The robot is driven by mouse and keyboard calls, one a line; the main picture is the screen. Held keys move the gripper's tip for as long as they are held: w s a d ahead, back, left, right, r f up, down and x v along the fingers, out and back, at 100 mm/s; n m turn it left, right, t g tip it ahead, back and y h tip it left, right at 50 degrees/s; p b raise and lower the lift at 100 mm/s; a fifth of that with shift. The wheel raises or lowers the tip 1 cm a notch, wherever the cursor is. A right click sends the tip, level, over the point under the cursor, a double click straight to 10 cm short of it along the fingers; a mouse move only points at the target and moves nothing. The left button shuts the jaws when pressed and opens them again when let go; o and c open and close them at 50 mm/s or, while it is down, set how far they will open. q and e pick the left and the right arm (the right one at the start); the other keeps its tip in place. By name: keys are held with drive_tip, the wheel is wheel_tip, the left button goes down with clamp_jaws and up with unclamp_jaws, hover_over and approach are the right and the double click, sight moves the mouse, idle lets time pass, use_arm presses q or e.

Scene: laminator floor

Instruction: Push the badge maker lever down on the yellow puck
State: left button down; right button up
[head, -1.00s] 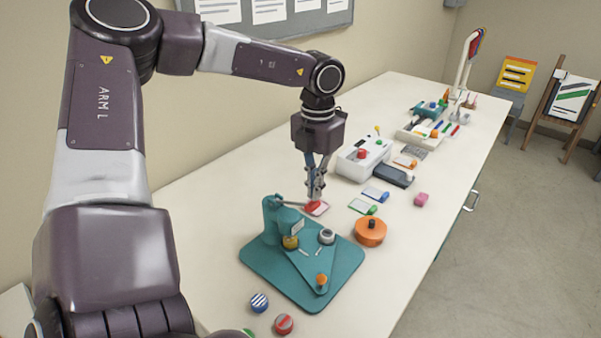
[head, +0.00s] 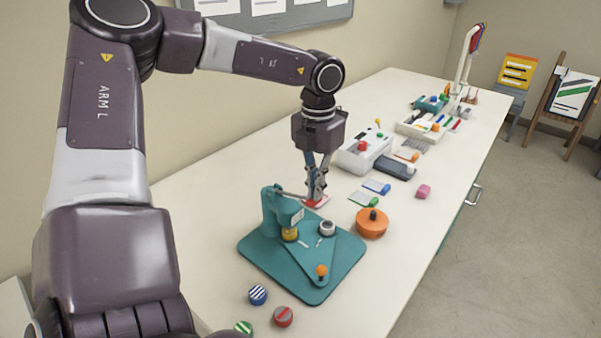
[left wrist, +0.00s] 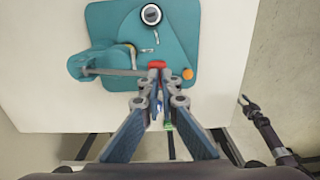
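The teal badge maker (head: 262,247) stands on the table. The yellow puck (head: 290,234) lies under its press head (head: 283,208). A grey round piece (head: 327,228) and an orange knob (head: 321,271) are on its plate. In the left wrist view, the lever (left wrist: 115,72) runs right to a red knob (left wrist: 156,64), and only a yellow edge of the puck (left wrist: 131,47) shows. My left gripper (head: 316,197) points down at the lever's end, its fingertips (left wrist: 157,72) close together at the red knob. Whether they touch it is unclear.
A striped blue puck (head: 258,295), a red puck (head: 283,316) and a green puck (head: 243,327) lie in front of the badge maker. An orange round tin (head: 371,223) stands right of it. Cards, a white machine (head: 362,150) and trays fill the table behind.

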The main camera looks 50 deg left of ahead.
use_arm(q)
drive_tip(key=shift+a+f+b, duration=0.15)
drive_tip(key=shift+f+b, duration=1.15)
drive_tip(key=shift+f, duration=0.25)
drive_tip(key=shift+s+a+f+b, duration=0.1)
drive_tip(key=shift+a+f+b, duration=0.1)
drive_tip(key=shift+f+b, duration=0.25)
wheel_tip(320, 180, down, 2)
drive_tip(key=shift+d+f+b, duration=0.15)
drive_tip(key=shift+f+b, duration=0.1)
drive_tip(key=shift+b, duration=1)
drive_tip(key=shift+r+p, duration=1.5)
drive_tip(key=shift+r, duration=1.3)
drive_tip(key=shift+r+p, duration=1.5)
drive_tip(key=shift+r, duration=1.2)
